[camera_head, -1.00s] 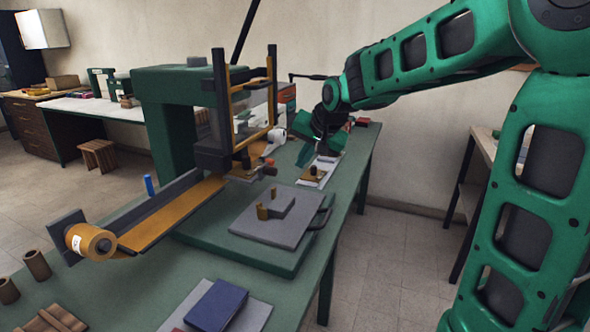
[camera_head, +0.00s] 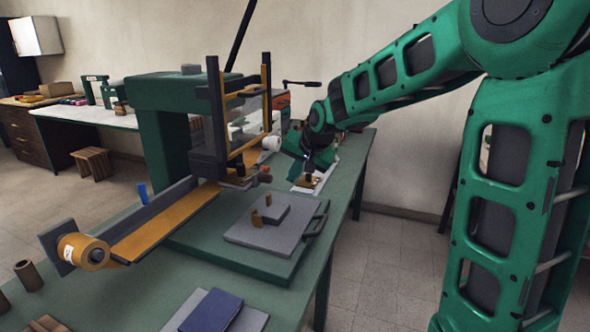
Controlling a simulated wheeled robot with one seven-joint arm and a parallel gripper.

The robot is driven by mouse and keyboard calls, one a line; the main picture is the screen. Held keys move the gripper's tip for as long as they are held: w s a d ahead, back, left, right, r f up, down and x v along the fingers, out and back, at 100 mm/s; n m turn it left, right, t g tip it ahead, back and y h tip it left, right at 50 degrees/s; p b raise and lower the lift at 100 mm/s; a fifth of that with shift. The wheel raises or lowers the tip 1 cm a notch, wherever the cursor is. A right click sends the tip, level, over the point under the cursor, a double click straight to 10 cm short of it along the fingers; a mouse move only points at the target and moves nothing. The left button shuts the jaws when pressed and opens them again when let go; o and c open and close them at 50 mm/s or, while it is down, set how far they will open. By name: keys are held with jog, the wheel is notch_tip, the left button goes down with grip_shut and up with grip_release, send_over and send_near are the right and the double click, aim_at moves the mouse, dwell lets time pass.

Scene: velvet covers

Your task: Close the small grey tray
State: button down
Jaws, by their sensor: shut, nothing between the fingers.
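A flat grey tray (camera_head: 262,228) lies on the green base of the machine, towards the near right side of the table. A dark handle (camera_head: 317,222) stands out at its right edge, and a small grey block with brass-coloured pegs (camera_head: 267,209) sits on it. My gripper (camera_head: 308,173) is shut and empty. It is beyond the tray, up and to the right in the view, and apart from it. It points down over a pale plate (camera_head: 300,189) with a small brown piece; its fingertips are small and partly hidden by the wrist.
The green press (camera_head: 160,135) with its upright frame stands left of my gripper. A long orange rail with a tape roll (camera_head: 85,252) reaches left. A blue book (camera_head: 212,311) lies in front. Floor right of the table (camera_head: 375,270) is clear.

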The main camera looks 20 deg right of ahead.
jog(key=w+a+f, duration=0.2)
jog(key=w+a, duration=0.1)
jog(key=w, duration=0.1)
jog(key=shift+w+f, duration=0.3)
jog(key=shift+w, duration=0.05)
